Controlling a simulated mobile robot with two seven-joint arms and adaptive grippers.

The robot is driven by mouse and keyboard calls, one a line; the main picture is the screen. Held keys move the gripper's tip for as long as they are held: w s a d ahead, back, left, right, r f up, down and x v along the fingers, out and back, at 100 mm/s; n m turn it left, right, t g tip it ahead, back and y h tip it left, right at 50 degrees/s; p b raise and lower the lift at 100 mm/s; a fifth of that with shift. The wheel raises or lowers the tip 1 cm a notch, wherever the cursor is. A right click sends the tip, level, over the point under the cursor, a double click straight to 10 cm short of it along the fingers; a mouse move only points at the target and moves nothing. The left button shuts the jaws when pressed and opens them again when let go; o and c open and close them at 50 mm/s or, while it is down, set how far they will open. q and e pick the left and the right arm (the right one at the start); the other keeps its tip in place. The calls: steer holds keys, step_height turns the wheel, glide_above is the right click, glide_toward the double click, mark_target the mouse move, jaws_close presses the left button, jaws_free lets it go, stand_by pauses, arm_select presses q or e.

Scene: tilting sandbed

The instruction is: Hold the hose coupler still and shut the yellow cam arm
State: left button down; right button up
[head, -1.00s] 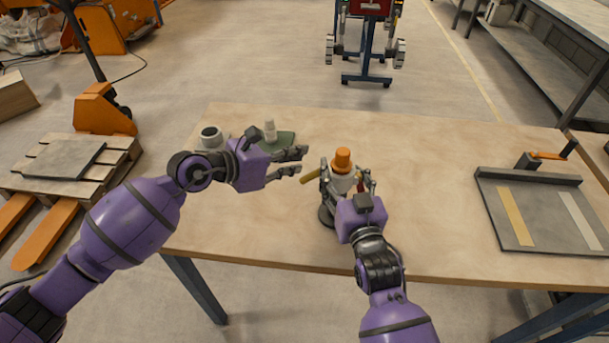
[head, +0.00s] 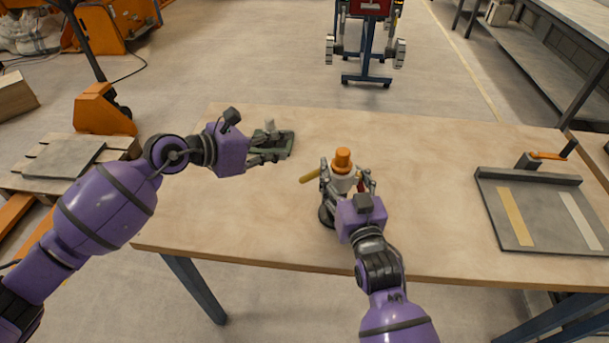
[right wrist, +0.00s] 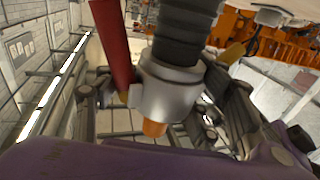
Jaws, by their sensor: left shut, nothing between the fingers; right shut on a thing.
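The hose coupler (head: 343,181) stands upright on the wooden table, a pale grey body with an orange top (head: 343,158). Its yellow cam arm (head: 310,175) sticks out to the left in the head view. The right wrist view shows the silver coupler (right wrist: 168,88), the black hose (right wrist: 187,32), the red cam arm (right wrist: 115,45) lying alongside the hose, and part of the yellow arm (right wrist: 232,54). My right gripper (head: 347,186) is shut on the coupler body. My left gripper (head: 276,148) is shut and empty, left of the yellow arm and apart from it.
A grey tray (head: 515,240) with two strips stands at the right of the table (head: 430,180). The table between coupler and tray is clear.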

steer(key=shift+r, duration=0.1)
steer(key=o, duration=1.7)
steer(key=shift+s, duration=0.15)
